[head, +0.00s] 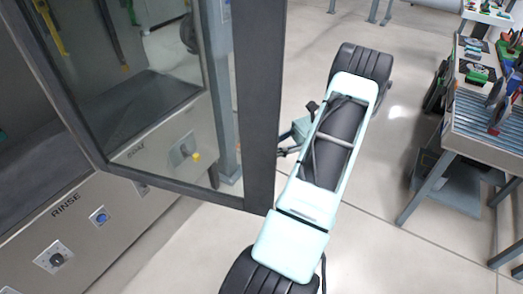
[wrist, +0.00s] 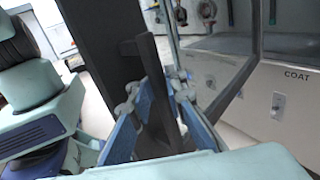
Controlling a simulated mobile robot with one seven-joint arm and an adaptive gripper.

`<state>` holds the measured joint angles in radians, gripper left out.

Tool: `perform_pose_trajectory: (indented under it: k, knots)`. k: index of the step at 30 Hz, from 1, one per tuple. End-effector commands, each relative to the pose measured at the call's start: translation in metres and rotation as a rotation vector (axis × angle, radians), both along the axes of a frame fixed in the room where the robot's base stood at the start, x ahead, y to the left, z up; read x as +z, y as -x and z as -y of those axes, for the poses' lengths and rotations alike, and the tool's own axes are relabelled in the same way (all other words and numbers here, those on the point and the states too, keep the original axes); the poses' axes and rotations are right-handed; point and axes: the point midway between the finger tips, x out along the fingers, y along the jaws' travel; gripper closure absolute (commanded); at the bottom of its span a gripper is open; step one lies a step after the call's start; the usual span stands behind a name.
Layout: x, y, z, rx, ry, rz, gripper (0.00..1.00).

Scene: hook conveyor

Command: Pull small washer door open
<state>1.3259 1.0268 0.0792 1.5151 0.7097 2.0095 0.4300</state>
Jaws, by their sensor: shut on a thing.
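The small washer door (head: 262,100) is a dark-framed glass panel at the left and middle of the head view. It appears to stand out from the washer front, and I cannot tell by how much. Its dark frame also shows in the wrist view (wrist: 100,45). A dark upright handle (wrist: 153,85) is on the door frame. My gripper (wrist: 158,98) is shut on this handle, with a blue finger on either side. In the head view the door frame partly hides my gripper (head: 288,138).
The washer front panel (head: 75,235) has a RINSE label, knobs and a blue button. A panel marked COAT (wrist: 285,95) shows in the wrist view. A workbench (head: 485,135) with tools stands at the right. Bare floor (head: 400,240) lies between it and my arm.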

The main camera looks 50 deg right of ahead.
Motion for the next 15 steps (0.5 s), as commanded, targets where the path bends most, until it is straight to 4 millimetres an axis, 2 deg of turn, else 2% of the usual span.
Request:
perform_pose_trajectory:
  k: [1, 10, 11, 15]
  knots:
    - [-0.0007, 0.0060, 0.0028, -0.002, 0.002, -0.008, 1.00]
    - [-0.0006, 0.0060, 0.0028, -0.001, 0.002, -0.008, 1.00]
    - [-0.0006, 0.0060, 0.0028, -0.001, 0.002, -0.008, 0.87]
    - [-0.0006, 0.0053, 0.0024, -0.001, 0.003, -0.007, 0.72]
